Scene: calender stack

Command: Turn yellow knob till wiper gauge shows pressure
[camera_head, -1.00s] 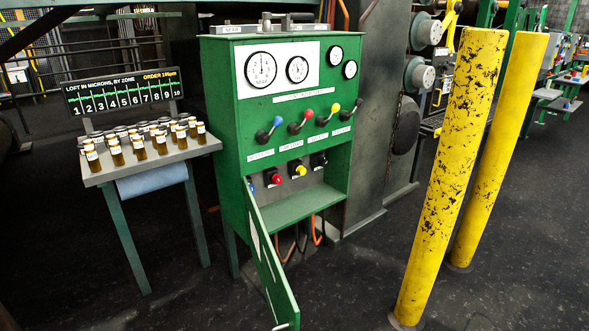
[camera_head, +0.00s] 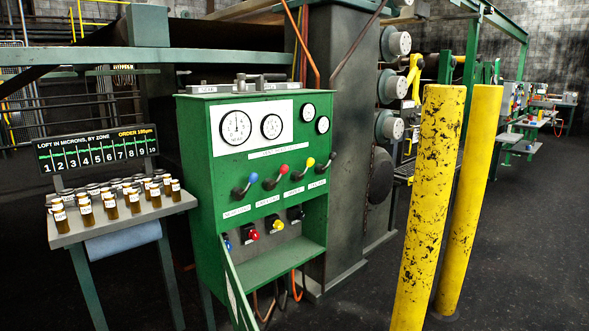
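The green control cabinet (camera_head: 203,180) stands left of centre with its lower door (camera_head: 238,296) swung open. A yellow knob (camera_head: 275,222) sits in the lower recess, right of a red knob (camera_head: 254,235) and a blue knob (camera_head: 228,242). A yellow-topped lever (camera_head: 306,170) is on the panel above. The upper panel has two larger gauges (camera_head: 236,127) (camera_head: 271,126) and two smaller gauges (camera_head: 308,112) (camera_head: 322,124). Their labels are too small to read, so I cannot tell which is the wiper gauge. Neither of my grippers is in view.
A small table (camera_head: 70,238) with several brown bottles stands left of the cabinet, below a loft display board (camera_head: 97,150). Two yellow posts (camera_head: 428,210) (camera_head: 470,200) stand to the right. Dark floor (camera_head: 365,290) between cabinet and posts is clear.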

